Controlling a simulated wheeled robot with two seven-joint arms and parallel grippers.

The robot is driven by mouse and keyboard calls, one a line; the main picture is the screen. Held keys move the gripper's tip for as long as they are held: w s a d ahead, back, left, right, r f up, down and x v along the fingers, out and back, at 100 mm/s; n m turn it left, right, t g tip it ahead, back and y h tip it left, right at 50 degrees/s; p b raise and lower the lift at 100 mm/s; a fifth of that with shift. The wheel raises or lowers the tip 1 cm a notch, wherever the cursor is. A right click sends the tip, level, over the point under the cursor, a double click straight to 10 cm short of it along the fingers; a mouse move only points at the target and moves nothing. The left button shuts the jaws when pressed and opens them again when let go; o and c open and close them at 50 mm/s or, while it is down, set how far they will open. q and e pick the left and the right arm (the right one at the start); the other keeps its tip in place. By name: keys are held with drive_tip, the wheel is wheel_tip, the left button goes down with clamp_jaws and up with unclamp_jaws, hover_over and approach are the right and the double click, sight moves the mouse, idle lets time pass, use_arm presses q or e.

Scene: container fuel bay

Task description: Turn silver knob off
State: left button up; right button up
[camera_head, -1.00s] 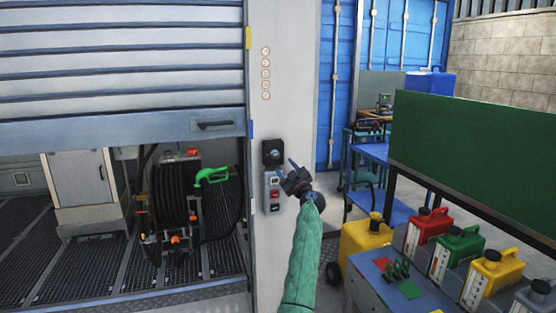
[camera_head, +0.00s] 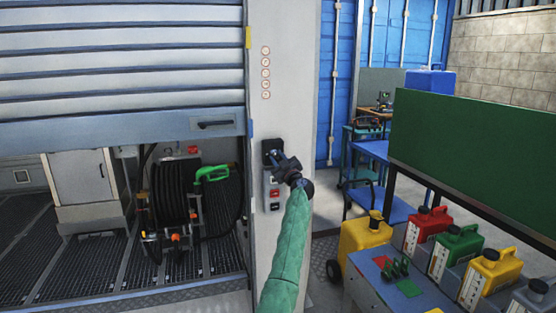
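The knob's black switch box (camera_head: 268,147) is on the white wall panel beside the shutter bay. The silver knob itself is hidden behind my gripper in this view. Below the box is a grey button plate with a red button (camera_head: 275,194), partly covered by my gripper.
A hose reel (camera_head: 178,200) with a green nozzle (camera_head: 212,173) stands in the bay at left, under a half-raised shutter (camera_head: 120,70). A yellow wheeled container (camera_head: 362,243) and a grey bench with several coloured jerrycans are at right, before a green board (camera_head: 480,150).

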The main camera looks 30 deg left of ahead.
use_arm(q)
drive_tip(key=c, duration=0.3)
